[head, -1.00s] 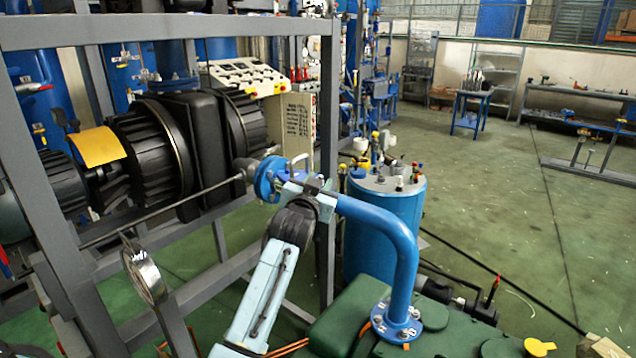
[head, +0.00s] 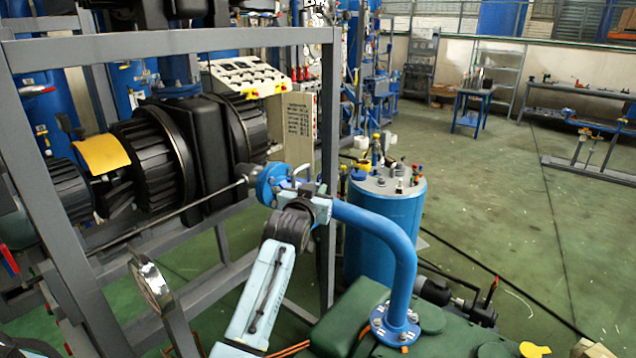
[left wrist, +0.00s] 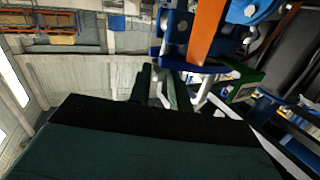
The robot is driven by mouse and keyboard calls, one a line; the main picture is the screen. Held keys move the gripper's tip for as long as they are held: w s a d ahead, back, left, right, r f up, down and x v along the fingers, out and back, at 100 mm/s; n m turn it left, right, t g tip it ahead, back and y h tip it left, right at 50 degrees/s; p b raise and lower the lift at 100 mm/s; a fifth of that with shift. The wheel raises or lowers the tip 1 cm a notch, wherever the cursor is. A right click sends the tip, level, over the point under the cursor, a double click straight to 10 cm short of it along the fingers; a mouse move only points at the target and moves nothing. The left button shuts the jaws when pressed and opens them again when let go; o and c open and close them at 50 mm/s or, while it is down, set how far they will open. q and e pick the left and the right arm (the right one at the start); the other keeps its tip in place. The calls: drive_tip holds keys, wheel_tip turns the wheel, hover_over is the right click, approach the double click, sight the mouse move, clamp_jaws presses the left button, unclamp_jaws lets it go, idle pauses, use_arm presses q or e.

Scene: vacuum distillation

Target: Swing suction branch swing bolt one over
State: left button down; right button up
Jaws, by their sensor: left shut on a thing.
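The blue suction branch pipe (head: 404,262) rises from a bolted flange on the green casing and bends left to a blue flange joint (head: 270,185). My left gripper (head: 316,200) is at the right side of this joint, over the pipe's end. It is shut on a small part there, apparently swing bolt one; its jaws hide most of it. A pale metal piece (head: 299,172) shows just above the gripper. In the left wrist view, blue flange metal with bolts (left wrist: 180,28) and an orange bar (left wrist: 208,30) are close by. My right gripper is not in view.
A grey frame post (head: 328,130) stands close behind the gripper. A blue tank (head: 385,235) with fittings on top stands behind the pipe. A round gauge (head: 150,283) is at lower left. The green floor at right is open.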

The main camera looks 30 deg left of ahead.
use_arm(q)
drive_tip(key=shift+a+r+n+p, duration=0.1)
drive_tip(key=shift+a+n+p, duration=0.15)
drive_tip(key=shift+n+p, duration=0.25)
drive_tip(key=c, duration=1.5)
unclamp_jaws()
drive_tip(key=shift+c, duration=0.2)
drive_tip(key=b+v, duration=0.2)
drive_tip(key=v, duration=1.1)
drive_tip(key=shift+r, duration=0.25)
